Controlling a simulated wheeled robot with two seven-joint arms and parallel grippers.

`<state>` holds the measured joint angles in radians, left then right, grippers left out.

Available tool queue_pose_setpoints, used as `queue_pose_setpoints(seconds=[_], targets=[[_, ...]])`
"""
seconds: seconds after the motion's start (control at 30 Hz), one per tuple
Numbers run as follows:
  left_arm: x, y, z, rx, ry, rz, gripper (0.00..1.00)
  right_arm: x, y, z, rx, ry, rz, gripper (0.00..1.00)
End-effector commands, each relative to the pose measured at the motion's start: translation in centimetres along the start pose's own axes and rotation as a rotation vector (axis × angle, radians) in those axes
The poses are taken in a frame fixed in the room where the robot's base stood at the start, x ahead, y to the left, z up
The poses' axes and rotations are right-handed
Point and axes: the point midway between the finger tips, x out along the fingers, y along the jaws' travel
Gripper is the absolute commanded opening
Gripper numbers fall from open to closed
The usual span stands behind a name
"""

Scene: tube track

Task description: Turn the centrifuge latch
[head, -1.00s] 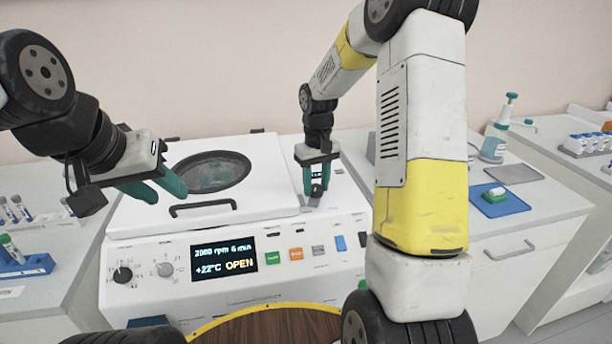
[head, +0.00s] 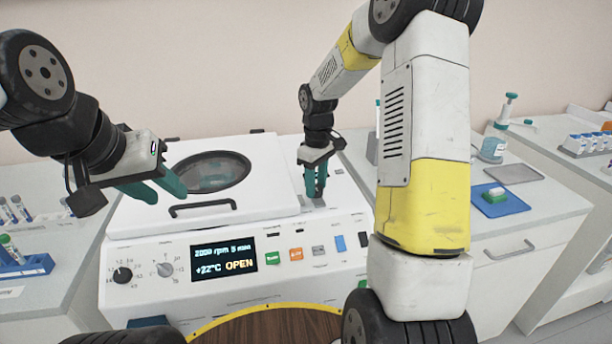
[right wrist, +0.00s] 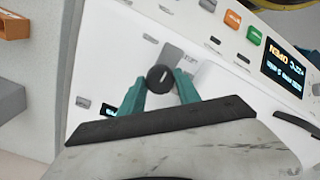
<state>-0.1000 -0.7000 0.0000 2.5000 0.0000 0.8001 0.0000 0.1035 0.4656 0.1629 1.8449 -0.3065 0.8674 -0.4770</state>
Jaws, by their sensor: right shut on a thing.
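The white centrifuge (head: 150,228) stands in front of me with its round-windowed lid (head: 262,190) down. Its display (head: 223,255) reads OPEN. The latch is a round black knob (right wrist: 159,78) with a pale line, on the casing beside the lid. My right gripper (head: 314,194) points down over that spot; in the right wrist view (right wrist: 160,82) its green fingers are shut on the knob from both sides. My left gripper (head: 166,195) is open and empty, above the left part of the lid.
A black lid handle (head: 204,207) lies along the front of the lid. Tube racks stand on the left bench (head: 24,263). On the right bench are a blue tray (head: 500,201), a grey tray (head: 514,174) and a pump bottle (head: 495,146).

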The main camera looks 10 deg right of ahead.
Motion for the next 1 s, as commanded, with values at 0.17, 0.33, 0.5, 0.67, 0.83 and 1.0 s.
queue_pose_setpoints(seconds=[0.17, 0.33, 0.5, 0.67, 0.83, 1.0], targets=[[0.0, 0.0, 0.0, 0.000, 0.000, 0.000, 0.36, -0.1, 0.1, -0.1, -0.002, 0.002, 0.003, 0.00], [0.0, 0.0, 0.0, 0.000, 0.000, 0.000, 0.36, -0.1, 0.1, -0.1, -0.002, 0.002, 0.003, 0.55], [0.0, 0.0, 0.0, 0.000, 0.000, 0.000, 0.36, -0.1, 0.1, 0.0, -0.001, 0.001, 0.002, 0.61], [0.0, 0.0, 0.0, 0.000, 0.000, 0.000, 0.36, -0.1, 0.0, 0.0, 0.000, 0.001, 0.001, 0.61], [0.0, 0.0, 0.0, 0.000, 0.000, 0.000, 0.36, -1.6, 0.1, -0.1, 0.000, 0.003, 0.004, 0.61], [0.0, 0.0, 0.0, 0.000, 0.000, 0.000, 0.36, -4.6, 0.1, -0.1, 0.000, 0.004, 0.005, 0.61]])
